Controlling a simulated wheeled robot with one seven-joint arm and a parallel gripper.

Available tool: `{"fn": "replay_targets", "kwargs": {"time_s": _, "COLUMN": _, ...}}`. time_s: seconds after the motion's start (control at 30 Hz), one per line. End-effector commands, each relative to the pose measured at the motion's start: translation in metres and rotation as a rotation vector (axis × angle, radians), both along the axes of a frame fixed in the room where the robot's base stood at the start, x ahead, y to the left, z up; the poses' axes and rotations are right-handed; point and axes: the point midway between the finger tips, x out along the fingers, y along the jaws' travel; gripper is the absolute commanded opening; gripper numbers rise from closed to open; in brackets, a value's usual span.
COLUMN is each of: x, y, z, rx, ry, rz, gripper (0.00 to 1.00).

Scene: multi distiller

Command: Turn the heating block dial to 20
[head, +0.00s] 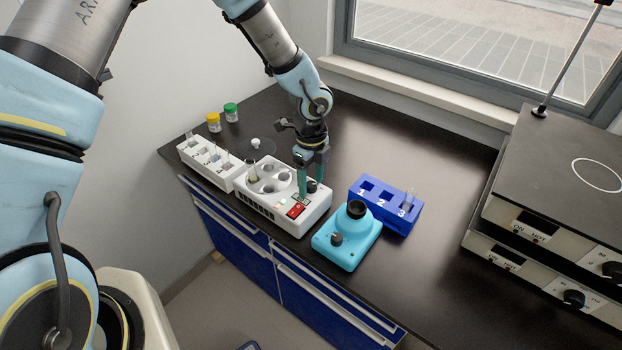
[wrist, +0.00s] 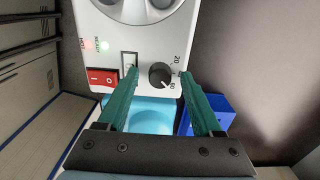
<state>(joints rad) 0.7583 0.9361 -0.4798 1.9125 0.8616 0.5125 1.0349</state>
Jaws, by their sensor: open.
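The white heating block (head: 317,208) stands near the front edge of the black bench. Its black dial (wrist: 161,75) sits at the block's end, with the marks 20 and 50 to its right in the wrist view. A small pale mark on the dial appears toward its lower right, near the 50 side. My gripper (head: 312,187) points down over this end of the block. Its teal fingers are open, one on each side of the dial in the wrist view (wrist: 160,73). Contact with the dial cannot be made out.
A red switch (wrist: 102,78) lies beside the dial. A light blue device (head: 347,243) and a blue numbered rack (head: 386,206) stand close to the right. A white tube rack (head: 204,163) is at the left. Bench space behind the block is clear.

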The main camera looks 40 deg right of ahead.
Motion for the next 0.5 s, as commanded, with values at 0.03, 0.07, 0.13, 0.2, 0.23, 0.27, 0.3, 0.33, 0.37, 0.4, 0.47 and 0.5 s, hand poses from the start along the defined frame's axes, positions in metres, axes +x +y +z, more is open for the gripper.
{"fn": "replay_targets", "kwargs": {"time_s": 0.03, "x": 0.0000, "y": -0.0001, "z": 0.0001, "rx": 0.000, "ry": 0.000, "rz": 0.000, "gripper": 0.67}}
{"fn": "replay_targets", "kwargs": {"time_s": 0.07, "x": 0.0001, "y": -0.0001, "z": 0.0001, "rx": 0.000, "ry": 0.000, "rz": 0.000, "gripper": 0.67}}
{"fn": "replay_targets", "kwargs": {"time_s": 0.13, "x": 0.0000, "y": -0.0001, "z": 0.0002, "rx": 0.000, "ry": 0.000, "rz": 0.000, "gripper": 0.59}}
{"fn": "replay_targets", "kwargs": {"time_s": 0.2, "x": 0.0000, "y": -0.0001, "z": 0.0003, "rx": 0.000, "ry": 0.000, "rz": 0.000, "gripper": 0.51}}
{"fn": "replay_targets", "kwargs": {"time_s": 0.23, "x": 0.0000, "y": -0.0001, "z": 0.0004, "rx": 0.000, "ry": 0.000, "rz": 0.000, "gripper": 0.48}}
{"fn": "replay_targets", "kwargs": {"time_s": 0.27, "x": 0.0001, "y": -0.0001, "z": 0.0004, "rx": 0.000, "ry": 0.000, "rz": 0.000, "gripper": 0.45}}
{"fn": "replay_targets", "kwargs": {"time_s": 0.3, "x": 0.0000, "y": -0.0001, "z": 0.0004, "rx": 0.000, "ry": 0.000, "rz": 0.000, "gripper": 0.40}}
{"fn": "replay_targets", "kwargs": {"time_s": 0.33, "x": 0.0001, "y": -0.0001, "z": 0.0004, "rx": 0.000, "ry": 0.000, "rz": 0.001, "gripper": 0.37}}
{"fn": "replay_targets", "kwargs": {"time_s": 0.37, "x": 0.0000, "y": -0.0001, "z": 0.0005, "rx": 0.000, "ry": 0.000, "rz": 0.000, "gripper": 0.33}}
{"fn": "replay_targets", "kwargs": {"time_s": 0.4, "x": 0.0001, "y": -0.0001, "z": 0.0005, "rx": 0.000, "ry": 0.000, "rz": 0.001, "gripper": 0.29}}
{"fn": "replay_targets", "kwargs": {"time_s": 0.47, "x": 0.0000, "y": -0.0001, "z": 0.0005, "rx": 0.000, "ry": 0.000, "rz": 0.001, "gripper": 0.22}}
{"fn": "replay_targets", "kwargs": {"time_s": 0.5, "x": 0.0000, "y": -0.0001, "z": 0.0005, "rx": 0.000, "ry": 0.000, "rz": 0.001, "gripper": 0.17}}
